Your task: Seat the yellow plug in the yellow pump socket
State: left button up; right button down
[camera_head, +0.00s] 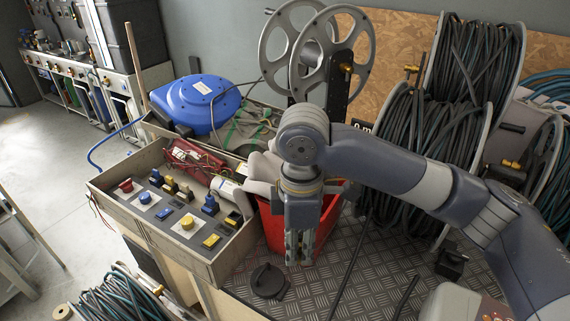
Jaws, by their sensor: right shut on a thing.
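My right gripper (298,256) points down in front of the red bin (276,228), above the ribbed metal plate. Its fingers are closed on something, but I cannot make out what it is. The control box (196,258) stands to its left, with red, blue and yellow round buttons and several blue and yellow blocky fittings. I cannot tell which is the pump socket or which is the plug. My left gripper is not in view.
A black round cap (268,281) lies on the metal plate (327,284). A blue hose reel (197,103) and a grey reel (358,62) stand behind. Drums of black hose (471,65) stand at right. Green hose coils (112,299) are at the lower left.

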jog(key=s+d+f+m, duration=0.2)
jog(key=s+d+m, duration=0.1)
jog(key=d+m, duration=0.4)
jog(key=s+d+f+m, duration=0.3)
jog(key=d+m, duration=0.4)
jog(key=m, duration=0.3)
jog(key=shift+s+m, duration=0.4)
jog(key=shift+s, duration=0.15)
jog(key=s+a+f+n, duration=0.2)
jog(key=a+f+n, duration=1.5)
jog(key=n, duration=0.7)
notch_tip(320, 180, down, 3)
jog(key=shift+s+a+f+n, duration=0.2)
jog(key=shift+s+a+n, duration=0.05)
jog(key=shift+s+n, duration=0.15)
